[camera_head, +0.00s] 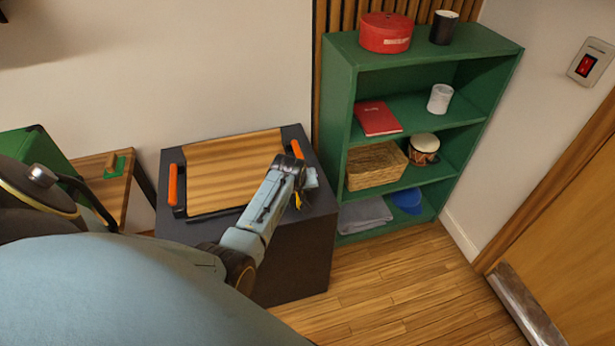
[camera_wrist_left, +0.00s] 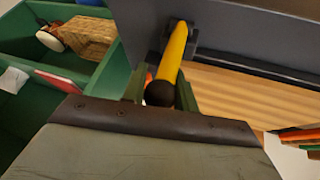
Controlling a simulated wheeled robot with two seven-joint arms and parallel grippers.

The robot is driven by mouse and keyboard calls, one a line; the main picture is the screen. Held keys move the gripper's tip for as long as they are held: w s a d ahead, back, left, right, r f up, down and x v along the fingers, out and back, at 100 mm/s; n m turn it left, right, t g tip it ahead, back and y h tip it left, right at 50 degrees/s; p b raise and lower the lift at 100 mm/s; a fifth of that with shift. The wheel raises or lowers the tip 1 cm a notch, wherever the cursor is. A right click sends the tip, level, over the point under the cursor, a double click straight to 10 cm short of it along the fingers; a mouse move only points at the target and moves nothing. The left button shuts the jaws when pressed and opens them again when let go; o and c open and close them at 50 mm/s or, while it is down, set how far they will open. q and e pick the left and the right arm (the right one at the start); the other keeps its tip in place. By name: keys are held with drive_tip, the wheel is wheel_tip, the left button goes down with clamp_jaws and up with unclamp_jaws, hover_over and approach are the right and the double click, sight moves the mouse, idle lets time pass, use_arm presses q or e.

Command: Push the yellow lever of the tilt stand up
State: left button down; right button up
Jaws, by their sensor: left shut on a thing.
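The tilt stand (camera_head: 312,240) is a dark box with a slanted striped wooden board (camera_head: 230,165) on top and an orange bar at each side. Its yellow lever (camera_head: 298,201) shows as a small bit at the right side, mostly hidden by my left gripper (camera_head: 306,184). In the left wrist view the yellow lever (camera_wrist_left: 174,55) runs from a dark mount on the stand to a black knob (camera_wrist_left: 160,94). My left gripper (camera_wrist_left: 160,90) is shut on the lever at its knob end, one finger on each side. My right gripper is out of view.
A green shelf (camera_head: 340,130) with a red tin, cups, a red book, a basket and a drum stands right of the stand. A small wooden table (camera_head: 104,190) stands to the left. Wooden floor (camera_head: 400,285) is clear in front of the shelf.

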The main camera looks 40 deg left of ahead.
use_arm(q)
drive_tip(key=shift+w+a, duration=0.1)
drive_tip(key=shift+a, duration=0.05)
idle(0.3)
drive_tip(key=c, duration=1.1)
unclamp_jaws()
drive_tip(key=shift+w+f, duration=0.1)
drive_tip(key=p+v, duration=0.3)
drive_tip(key=v, duration=1)
drive_tip(key=shift+s+p, duration=0.2)
drive_tip(key=shift+p, duration=0.1)
